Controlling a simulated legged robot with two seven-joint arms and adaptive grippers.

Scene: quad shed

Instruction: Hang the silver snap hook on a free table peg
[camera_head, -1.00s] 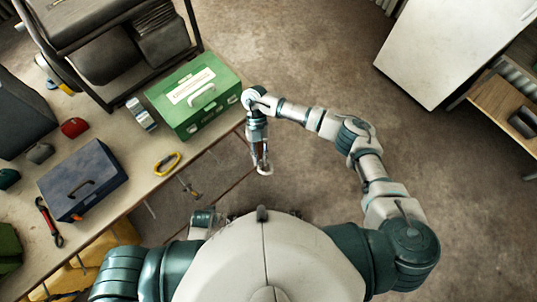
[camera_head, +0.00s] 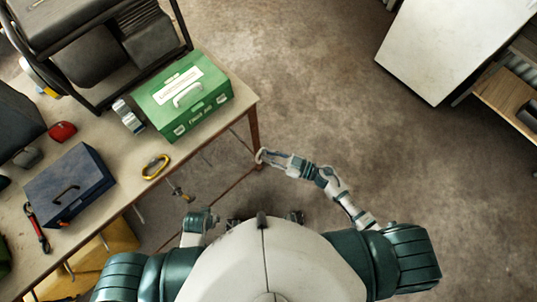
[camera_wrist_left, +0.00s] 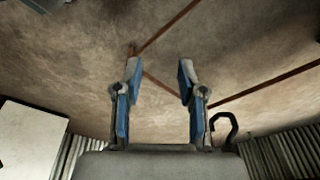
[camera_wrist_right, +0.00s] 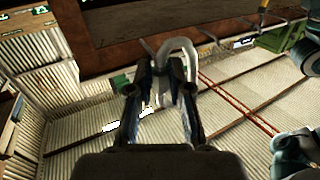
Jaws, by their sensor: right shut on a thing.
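The silver snap hook (camera_head: 261,155) is at the tip of my right gripper (camera_head: 272,158), beyond the table's right end in the head view. In the right wrist view my right gripper (camera_wrist_right: 160,80) is shut on the hook, whose pale curved end (camera_wrist_right: 178,46) sticks out past the fingertips. The table's front edge has thin pegs; one peg (camera_head: 138,213) looks bare, and another (camera_head: 179,191) carries a small brass-coloured item. My left gripper (camera_wrist_left: 158,75) is open and empty in the left wrist view. In the head view its fingers are not clearly visible.
On the table (camera_head: 115,150) are a green first aid box (camera_head: 190,108), a dark blue box (camera_head: 70,188), a yellow ring-shaped clip (camera_head: 155,166) near the front edge and a red-handled tool (camera_head: 37,230). Open floor (camera_head: 320,90) lies right of the table.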

